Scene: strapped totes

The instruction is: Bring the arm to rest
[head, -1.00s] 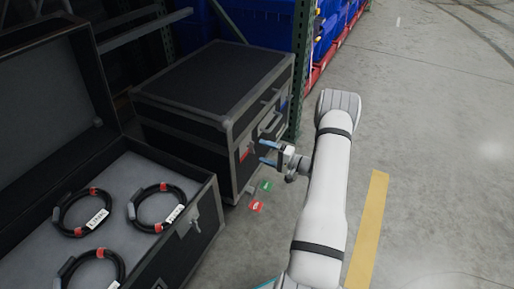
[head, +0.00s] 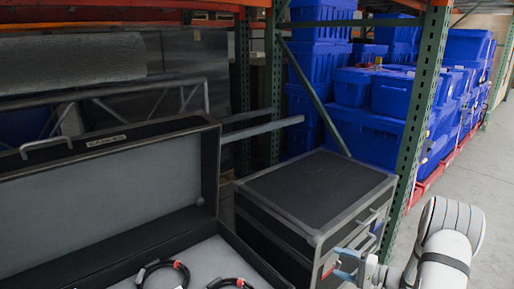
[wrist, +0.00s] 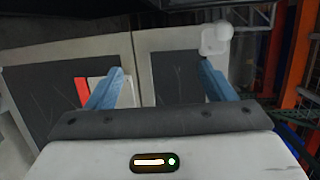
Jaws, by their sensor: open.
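My gripper (head: 345,264) shows at the bottom right of the head view, beside the front of a closed black case (head: 315,190). Its two blue fingers are apart, with nothing seen between them. The wrist view also shows the open gripper (wrist: 162,84), its fingers well spread before dark panels with pale edges. A red patch (wrist: 81,92) lies behind the left finger there. My white arm is bent at the lower right of the head view, and its lower part is cut off by the frame.
An open black case (head: 110,210) stands at the left, with cable coils (head: 160,275) on its grey lining. Blue totes (head: 395,95) fill the rack behind a green upright (head: 420,100). Grey floor (head: 488,175) is clear at the far right.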

